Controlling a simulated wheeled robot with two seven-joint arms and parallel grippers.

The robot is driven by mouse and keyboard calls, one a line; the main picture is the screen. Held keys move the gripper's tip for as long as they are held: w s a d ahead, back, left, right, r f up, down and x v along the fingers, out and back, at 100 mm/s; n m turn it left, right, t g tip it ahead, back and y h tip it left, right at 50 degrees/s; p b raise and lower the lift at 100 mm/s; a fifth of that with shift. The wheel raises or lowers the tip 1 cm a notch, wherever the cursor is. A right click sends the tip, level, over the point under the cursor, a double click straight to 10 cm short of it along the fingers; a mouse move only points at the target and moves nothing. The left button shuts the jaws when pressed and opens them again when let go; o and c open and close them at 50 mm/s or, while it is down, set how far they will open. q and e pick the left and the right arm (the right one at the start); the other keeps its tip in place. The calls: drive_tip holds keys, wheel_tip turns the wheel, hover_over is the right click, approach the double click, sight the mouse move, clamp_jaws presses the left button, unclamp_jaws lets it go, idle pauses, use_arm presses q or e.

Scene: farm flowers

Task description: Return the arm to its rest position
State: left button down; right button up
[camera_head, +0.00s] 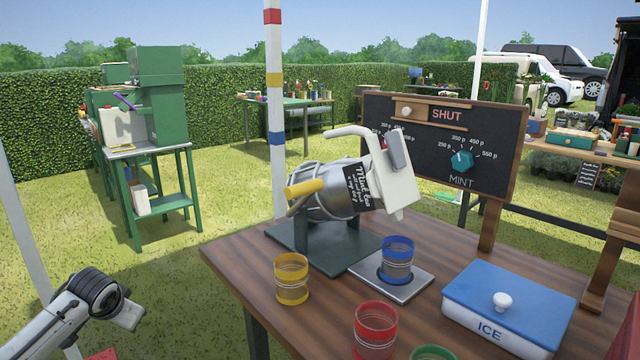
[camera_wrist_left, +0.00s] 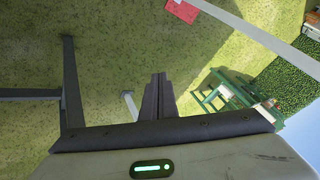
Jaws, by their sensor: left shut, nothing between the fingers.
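My left arm (camera_head: 68,312) comes in at the lower left of the head view, over the grass and clear of the wooden table (camera_head: 225,262). In the left wrist view my left gripper (camera_wrist_left: 158,78) has its dark fingers together, with nothing between them. The grass shows beyond the fingertips. My right gripper is in neither view.
On the table are a tilted kettle device (camera_head: 335,200), a yellow cup (camera_head: 291,279), a blue cup (camera_head: 396,259) on a grey plate, a red cup (camera_head: 375,328) and a blue-lidded ICE box (camera_head: 510,308). A dial board (camera_head: 445,140) stands behind. A green stand (camera_head: 155,150) is on the grass.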

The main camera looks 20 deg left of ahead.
use_arm(q)
drive_tip(key=w+d+r+m+t+y, duration=0.1)
drive_tip(key=w+d+r+m+t, duration=0.1)
drive_tip(key=w+r+m+t, duration=0.65)
drive_tip(key=s+d+f+n+g+h, duration=0.1)
drive_tip(key=s+d+f+h, duration=0.35)
drive_tip(key=d+f, duration=0.75)
drive_tip(key=s+d+f+n+g+h, duration=0.1)
drive_tip(key=s+d+f+g+h, duration=0.1)
drive_tip(key=s+d+f, duration=1)
drive_tip(key=s+d+n+g+h, duration=0.1)
drive_tip(key=s+d+n, duration=0.1)
drive_tip(key=s+d, duration=0.65)
drive_tip(key=s+d+n+g+h, duration=0.15)
drive_tip(key=s+d, duration=0.25)
drive_tip(key=d, duration=0.9)
drive_tip(key=shift+t, duration=0.3)
drive_tip(key=r+p, duration=0.2)
drive_tip(key=p, duration=0.1)
drive_tip(key=r+p, duration=0.1)
drive_tip(key=p, duration=0.1)
drive_tip(key=a+r+p, duration=0.1)
drive_tip(key=r+p, duration=0.1)
drive_tip(key=p, duration=0.1)
drive_tip(key=shift+w+r+p, duration=0.3)
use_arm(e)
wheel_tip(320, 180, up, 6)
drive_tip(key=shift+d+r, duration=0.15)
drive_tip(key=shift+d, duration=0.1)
